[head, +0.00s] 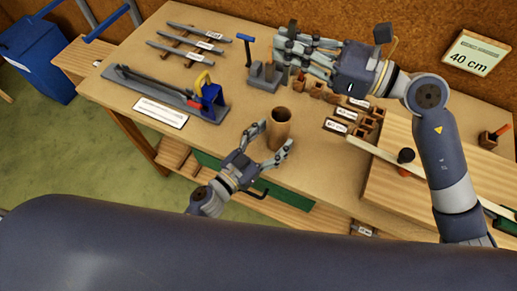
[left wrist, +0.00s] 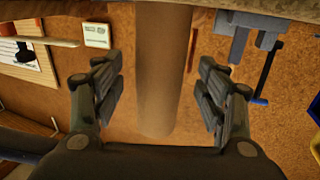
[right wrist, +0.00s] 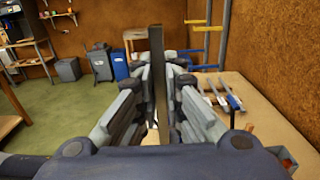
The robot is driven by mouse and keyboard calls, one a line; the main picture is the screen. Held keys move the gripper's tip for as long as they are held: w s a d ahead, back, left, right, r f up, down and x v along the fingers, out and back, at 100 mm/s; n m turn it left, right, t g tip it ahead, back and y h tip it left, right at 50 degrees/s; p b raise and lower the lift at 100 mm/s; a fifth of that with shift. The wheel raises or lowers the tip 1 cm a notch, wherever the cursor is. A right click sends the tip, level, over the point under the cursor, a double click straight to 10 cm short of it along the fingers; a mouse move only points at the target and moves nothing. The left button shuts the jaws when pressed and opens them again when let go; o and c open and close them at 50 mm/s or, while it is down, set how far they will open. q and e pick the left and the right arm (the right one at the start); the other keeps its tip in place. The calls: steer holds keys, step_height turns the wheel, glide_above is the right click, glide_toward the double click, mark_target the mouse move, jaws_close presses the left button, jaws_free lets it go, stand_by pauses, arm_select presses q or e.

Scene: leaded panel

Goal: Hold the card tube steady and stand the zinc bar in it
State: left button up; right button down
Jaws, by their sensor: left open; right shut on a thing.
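The card tube (head: 279,130), a plain brown cylinder, stands upright near the front middle of the bench. My left gripper (head: 270,144) is open, with its fingers on either side of the tube. In the left wrist view the tube (left wrist: 163,75) stands between the spread fingers, with gaps on both sides. My right gripper (head: 290,47) is shut on the zinc bar, up and behind the tube over the back of the bench. The dark grey bar (right wrist: 157,75) is upright between its fingers in the right wrist view. Its lower end is hard to make out.
Labelled grey bars (head: 190,42) lie on a rack at the back left. A grey tray with a blue-and-yellow tool (head: 211,95) sits left of the tube. Small wooden boxes (head: 345,115) and a raised board (head: 415,185) are to the right. Bare bench surrounds the tube.

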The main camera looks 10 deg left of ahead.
mark_target(273, 138)
arm_select(q)
steer(key=shift+x, duration=1.6)
steer(key=c, duration=1.2)
